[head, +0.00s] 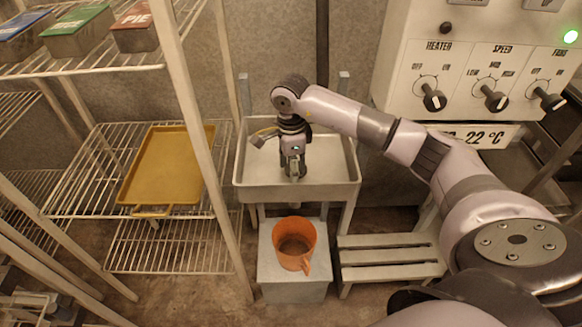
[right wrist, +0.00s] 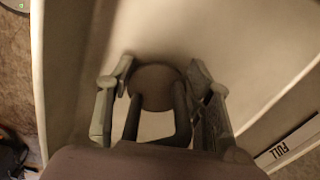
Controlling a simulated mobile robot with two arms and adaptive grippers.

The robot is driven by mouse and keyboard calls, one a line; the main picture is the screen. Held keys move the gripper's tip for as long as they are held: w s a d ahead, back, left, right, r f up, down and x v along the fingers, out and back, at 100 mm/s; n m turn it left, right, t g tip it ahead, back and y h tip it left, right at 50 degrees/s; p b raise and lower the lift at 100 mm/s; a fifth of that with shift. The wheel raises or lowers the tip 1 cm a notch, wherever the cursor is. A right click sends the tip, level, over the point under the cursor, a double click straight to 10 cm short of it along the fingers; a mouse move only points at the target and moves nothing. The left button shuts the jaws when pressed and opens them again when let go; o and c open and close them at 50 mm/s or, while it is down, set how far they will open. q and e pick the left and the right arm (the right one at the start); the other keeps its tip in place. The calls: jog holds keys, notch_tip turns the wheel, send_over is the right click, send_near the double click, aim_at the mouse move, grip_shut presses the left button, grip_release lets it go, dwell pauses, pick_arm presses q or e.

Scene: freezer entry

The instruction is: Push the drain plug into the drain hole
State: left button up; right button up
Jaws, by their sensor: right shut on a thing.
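The drain plug (right wrist: 156,88) shows in the right wrist view as a round brown disc. My right gripper (right wrist: 161,72) has a finger on each side of it and is shut on it. In the head view my right gripper (head: 294,173) points down into the pale sink basin (head: 335,175), low and near its middle. The plug is too small or hidden to make out in the head view. The drain hole does not show in either view; I cannot tell how the plug sits relative to it. My left gripper is not in view.
The basin walls surround my right gripper. An orange bucket (head: 294,243) stands on a grey box (head: 290,290) below the sink, beside a slatted step (head: 388,258). A wire rack with a yellow tray (head: 168,165) is at left. A control panel (head: 470,60) is at right.

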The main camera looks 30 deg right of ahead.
jog(key=shift+f, duration=0.35)
